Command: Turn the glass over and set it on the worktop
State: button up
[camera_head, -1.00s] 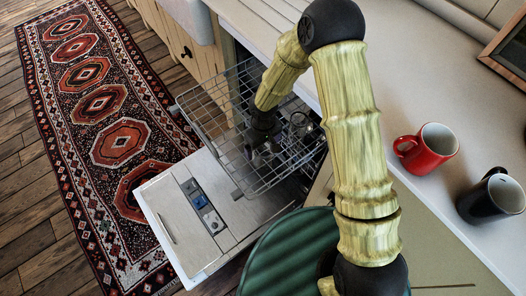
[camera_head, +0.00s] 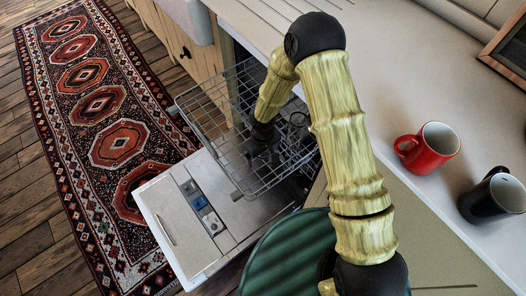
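A clear glass (camera_head: 298,120) is in the wire rack of the open dishwasher, small and hard to make out behind the wires and beside my arm. Whether it is upright or upside down I cannot tell. My gripper (camera_head: 262,152) is dark and points down into the rack, to the left of and a little nearer than the glass. It appears apart from the glass. Its fingers are too small and dark against the rack to tell whether they are open or shut. The pale worktop (camera_head: 400,85) runs along the right.
The dishwasher rack (camera_head: 205,120) is pulled out above the lowered door (camera_head: 185,225). A red mug (camera_head: 428,150) and a black mug (camera_head: 492,197) stand on the worktop at right. A wooden frame (camera_head: 508,50) lies behind them. The worktop beyond the red mug is clear.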

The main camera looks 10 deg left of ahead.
jog(key=c, duration=1.2)
notch_tip(320, 180, up, 10)
jog(key=shift+p, duration=0.75)
